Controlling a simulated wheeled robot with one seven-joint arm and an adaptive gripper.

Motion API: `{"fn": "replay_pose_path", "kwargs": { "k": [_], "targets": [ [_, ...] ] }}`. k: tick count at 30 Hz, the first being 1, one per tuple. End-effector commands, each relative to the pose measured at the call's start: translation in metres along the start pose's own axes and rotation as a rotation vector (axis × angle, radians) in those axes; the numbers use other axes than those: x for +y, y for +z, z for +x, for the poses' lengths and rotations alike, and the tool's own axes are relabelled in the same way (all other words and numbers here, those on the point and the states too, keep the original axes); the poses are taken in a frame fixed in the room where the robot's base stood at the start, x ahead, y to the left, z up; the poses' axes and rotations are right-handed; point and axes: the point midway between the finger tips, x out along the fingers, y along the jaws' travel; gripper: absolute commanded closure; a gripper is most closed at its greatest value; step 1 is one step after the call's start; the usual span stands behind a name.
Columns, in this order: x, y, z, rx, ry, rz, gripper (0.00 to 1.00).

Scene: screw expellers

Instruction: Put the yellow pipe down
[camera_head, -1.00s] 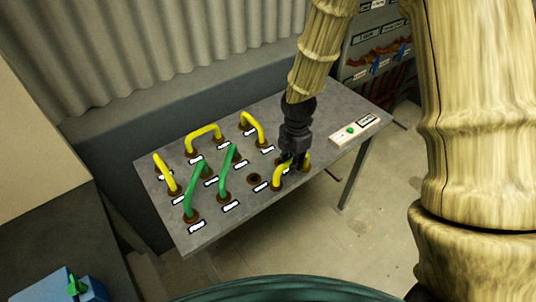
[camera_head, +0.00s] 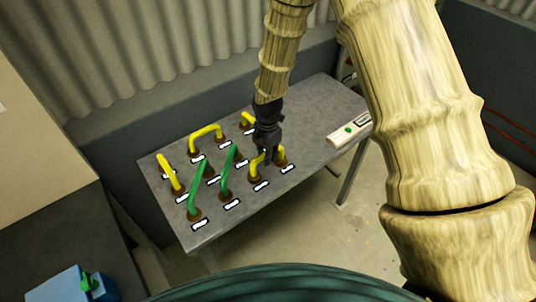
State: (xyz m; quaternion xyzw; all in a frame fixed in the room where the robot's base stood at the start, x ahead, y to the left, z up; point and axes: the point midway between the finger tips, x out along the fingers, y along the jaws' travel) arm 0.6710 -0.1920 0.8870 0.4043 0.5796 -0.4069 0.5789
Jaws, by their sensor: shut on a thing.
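My gripper (camera_head: 268,158) is shut on a yellow pipe (camera_head: 256,166) near the front right of the grey table (camera_head: 317,110). The pipe is a short bent piece. Its left end stands at a brown socket (camera_head: 254,178), and its right end shows just right of my fingers, by another socket. My fingers hide the middle of the pipe. I cannot tell whether its ends are in the sockets or just above them.
Several other pipes stand on the table: yellow ones at the back (camera_head: 205,131) and left (camera_head: 171,173), and green ones (camera_head: 198,188) at the front left. A white panel with a green button (camera_head: 348,130) lies at the right. A blue box (camera_head: 72,284) is at lower left.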

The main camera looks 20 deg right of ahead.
Motion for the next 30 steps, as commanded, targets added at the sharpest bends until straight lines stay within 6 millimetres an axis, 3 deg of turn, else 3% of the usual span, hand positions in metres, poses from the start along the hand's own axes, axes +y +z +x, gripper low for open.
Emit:
{"fn": "replay_pose_path", "kwargs": {
  "k": [16, 17, 20, 30],
  "targets": [
    [0.000, 0.000, 0.014, 0.000, 0.001, 0.001, 1.00],
    [0.000, 0.000, 0.014, 0.000, 0.001, 0.001, 0.80],
    [0.000, 0.000, 0.013, 0.000, 0.001, 0.001, 0.62],
    [0.000, 0.000, 0.012, 0.000, 0.001, 0.001, 0.60]
  ]
}}
